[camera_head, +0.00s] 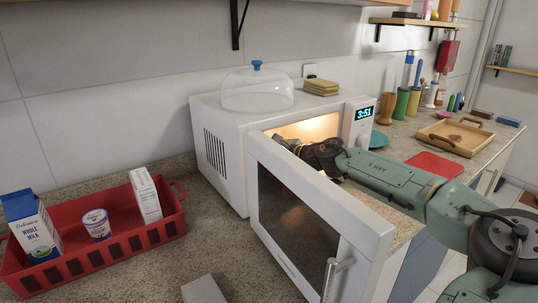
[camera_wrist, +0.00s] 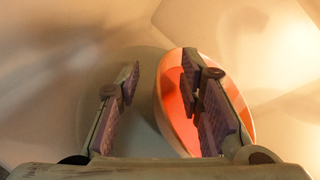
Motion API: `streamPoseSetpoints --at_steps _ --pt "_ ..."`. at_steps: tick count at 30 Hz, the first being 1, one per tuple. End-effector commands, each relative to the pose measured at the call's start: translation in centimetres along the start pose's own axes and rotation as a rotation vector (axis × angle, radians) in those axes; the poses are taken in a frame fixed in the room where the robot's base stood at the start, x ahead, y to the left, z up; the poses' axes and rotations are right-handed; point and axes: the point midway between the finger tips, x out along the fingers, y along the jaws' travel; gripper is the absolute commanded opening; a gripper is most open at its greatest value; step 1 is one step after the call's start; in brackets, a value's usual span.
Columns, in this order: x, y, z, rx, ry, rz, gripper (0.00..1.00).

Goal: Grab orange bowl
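In the head view my gripper reaches into the lit, open microwave (camera_head: 222,160); the fingertips and bowl are hidden there.
A glass dome (camera_head: 258,90) and yellow sponges (camera_head: 321,86) sit on top of the microwave. A red crate (camera_head: 115,245) with cartons is at left. A wooden tray (camera_head: 455,138) lies on the right counter.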

Motion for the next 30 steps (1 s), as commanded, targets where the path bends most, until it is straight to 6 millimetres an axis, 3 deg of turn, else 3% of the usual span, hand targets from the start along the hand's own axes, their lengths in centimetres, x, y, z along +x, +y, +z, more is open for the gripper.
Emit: streamPoseSetpoints --at_steps 2,17,30 --pt "-0.02 0.02 -0.03 0.0 0.0 0.0 0.34" --pt "-0.04 0.05 -0.02 0.001 0.0 0.001 0.01" --pt "-0.03 0.06 -0.04 0.001 0.0 0.001 0.0"
